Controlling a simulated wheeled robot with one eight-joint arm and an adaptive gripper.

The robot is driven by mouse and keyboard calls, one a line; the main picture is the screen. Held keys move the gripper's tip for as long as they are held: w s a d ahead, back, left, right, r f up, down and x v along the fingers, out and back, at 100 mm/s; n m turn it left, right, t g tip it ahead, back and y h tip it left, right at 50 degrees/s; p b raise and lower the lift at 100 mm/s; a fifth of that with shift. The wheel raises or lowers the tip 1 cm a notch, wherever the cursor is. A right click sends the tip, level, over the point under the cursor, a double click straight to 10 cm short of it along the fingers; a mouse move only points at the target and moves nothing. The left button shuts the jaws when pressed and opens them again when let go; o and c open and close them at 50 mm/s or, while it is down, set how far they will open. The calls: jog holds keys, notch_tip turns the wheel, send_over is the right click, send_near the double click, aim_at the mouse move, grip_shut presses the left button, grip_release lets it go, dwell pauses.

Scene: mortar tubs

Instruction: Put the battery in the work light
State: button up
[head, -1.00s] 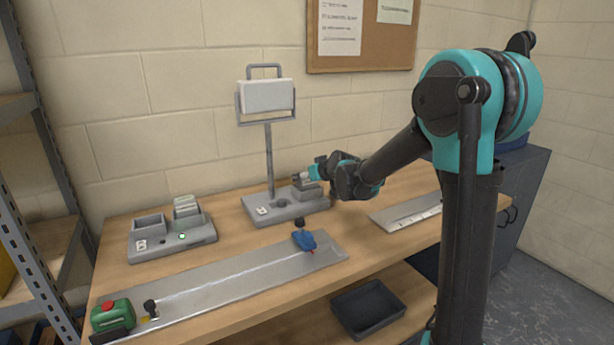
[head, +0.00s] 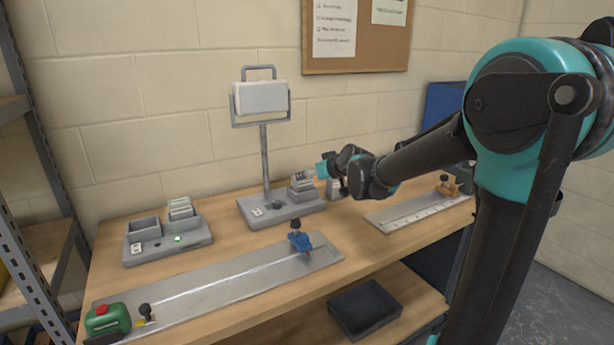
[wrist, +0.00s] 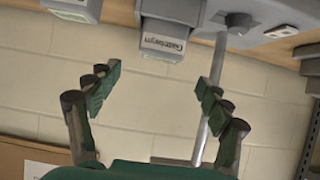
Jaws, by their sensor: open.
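The work light (head: 262,98) stands at the back of the bench, with its grey base (head: 270,212) below the pole. A grey battery (head: 302,180) sits upright in the socket at the right end of this base. In the wrist view, which looks upside down, the labelled battery (wrist: 163,46) sticks out of the socket, and the base (wrist: 265,22) is at top right. My gripper (head: 322,169) is just right of and above the battery. In the wrist view my gripper (wrist: 158,88) is open, its fingers wide apart with nothing between them.
The charger (head: 165,248) at left has one empty bay and one battery (head: 180,208), with a green light. Metal strips, a blue clamp (head: 300,241), a green tape measure (head: 107,319) and a lower tray (head: 365,308) lie around.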

jog(key=shift+v, duration=1.9)
